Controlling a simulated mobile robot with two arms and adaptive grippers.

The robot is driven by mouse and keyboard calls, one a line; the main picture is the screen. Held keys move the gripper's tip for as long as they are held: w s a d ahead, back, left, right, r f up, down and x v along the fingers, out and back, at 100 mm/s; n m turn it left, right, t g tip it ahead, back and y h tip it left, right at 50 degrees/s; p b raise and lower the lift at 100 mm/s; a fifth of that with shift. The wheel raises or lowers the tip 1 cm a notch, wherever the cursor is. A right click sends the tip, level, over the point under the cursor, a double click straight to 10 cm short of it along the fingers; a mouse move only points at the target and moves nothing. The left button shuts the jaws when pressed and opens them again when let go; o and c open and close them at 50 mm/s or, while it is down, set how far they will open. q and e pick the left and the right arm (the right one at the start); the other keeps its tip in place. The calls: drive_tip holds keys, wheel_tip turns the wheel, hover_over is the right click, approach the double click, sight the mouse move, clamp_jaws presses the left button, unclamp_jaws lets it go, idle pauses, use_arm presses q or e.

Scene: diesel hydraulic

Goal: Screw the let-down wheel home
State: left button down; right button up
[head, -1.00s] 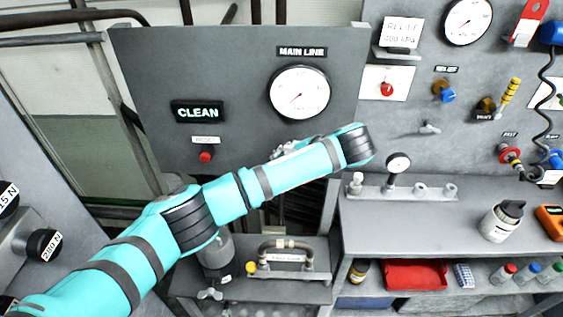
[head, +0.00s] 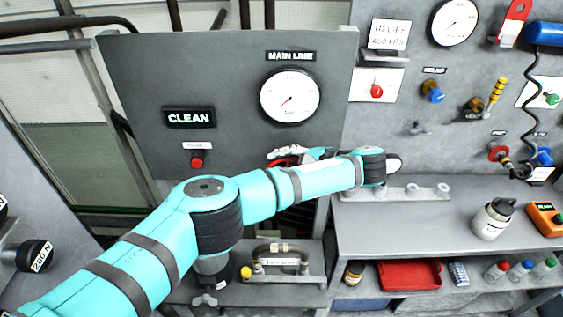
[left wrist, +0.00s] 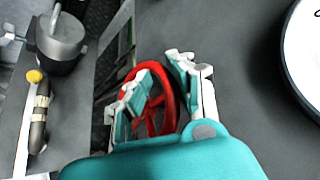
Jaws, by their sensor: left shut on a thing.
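A red spoked wheel, taken to be the let-down wheel, shows in the left wrist view (left wrist: 170,97) between the fingers of my left gripper (left wrist: 158,72). The gripper is shut on its rim, and the fingers hide part of the wheel. In the head view my left gripper (head: 284,154) is in front of the lower part of the grey MAIN LINE panel (head: 220,100), with a bit of red at the fingers. My arm hides what lies just below it, so I cannot tell how the wheel sits on its mount. My right gripper is not in view.
The MAIN LINE gauge (head: 290,96) and a red button (head: 197,162) are on the panel near my arm. A hose loop with a plate (head: 283,258) sits below.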

use_arm(q)
drive_tip(key=shift+s+d+f, duration=0.15)
drive_tip(key=shift+f, duration=0.25)
drive_tip(key=c, duration=0.9)
unclamp_jaws()
drive_tip(key=shift+c, duration=0.2)
drive_tip(key=shift+w+d+r, duration=0.1)
drive_tip(key=shift+w, duration=0.1)
drive_tip(key=shift+r, duration=0.1)
drive_tip(key=shift+a, duration=0.2)
